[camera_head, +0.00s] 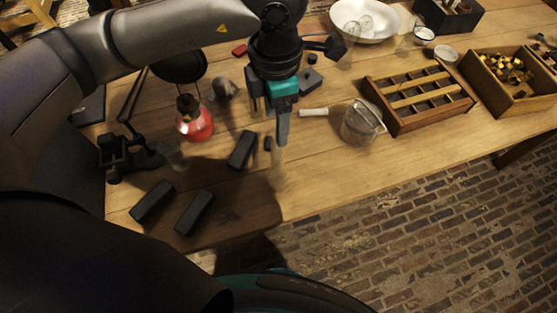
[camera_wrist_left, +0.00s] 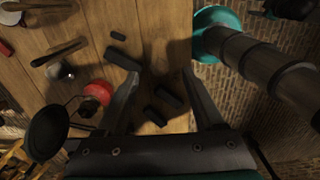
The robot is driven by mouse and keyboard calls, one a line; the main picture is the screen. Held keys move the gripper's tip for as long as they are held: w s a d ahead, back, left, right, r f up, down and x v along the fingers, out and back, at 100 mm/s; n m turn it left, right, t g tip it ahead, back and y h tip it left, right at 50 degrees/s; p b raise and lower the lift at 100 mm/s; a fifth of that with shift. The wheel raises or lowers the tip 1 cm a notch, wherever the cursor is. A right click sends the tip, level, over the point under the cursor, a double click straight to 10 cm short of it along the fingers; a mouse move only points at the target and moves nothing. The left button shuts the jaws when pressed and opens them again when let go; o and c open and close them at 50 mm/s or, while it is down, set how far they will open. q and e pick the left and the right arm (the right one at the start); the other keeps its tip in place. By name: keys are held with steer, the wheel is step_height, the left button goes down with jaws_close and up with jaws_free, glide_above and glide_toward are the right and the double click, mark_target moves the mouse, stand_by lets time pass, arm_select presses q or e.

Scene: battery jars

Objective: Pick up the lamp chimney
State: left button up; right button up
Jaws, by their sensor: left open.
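A faint clear glass piece (camera_head: 277,168), which looks like the lamp chimney, stands near the table's front edge in the head view. It is hard to make out, and I cannot pick it out in the left wrist view. My left gripper (camera_head: 270,123) is over the table, with a fingertip appearing just above this glass in the picture. The red lamp base (camera_head: 195,124) stands to the left, and also shows in the left wrist view (camera_wrist_left: 98,92).
Black blocks (camera_head: 195,212) lie at the front left. Another faint glass (camera_head: 178,157) is beside the lamp. A glass jar (camera_head: 360,124), a divided wooden tray (camera_head: 395,127) and a white bowl (camera_head: 345,12) are to the right. A black stand (camera_head: 127,160) is at left.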

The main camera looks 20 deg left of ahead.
mark_target(277, 150)
arm_select(q)
step_height(277, 150, down, 4)
steer(key=shift+s+r, duration=0.15)
steer(key=shift+r, duration=0.05)
steer(key=shift+f, duration=0.95)
step_height(277, 150, down, 4)
steer(key=shift+f, duration=0.25)
steer(key=shift+w+f, duration=0.2)
steer(key=shift+f, duration=0.05)
arm_select(e)
steer(key=shift+w+r, duration=0.15)
steer(key=shift+w, duration=0.35)
arm_select(q)
steer(key=shift+c, duration=0.3)
jaws_close()
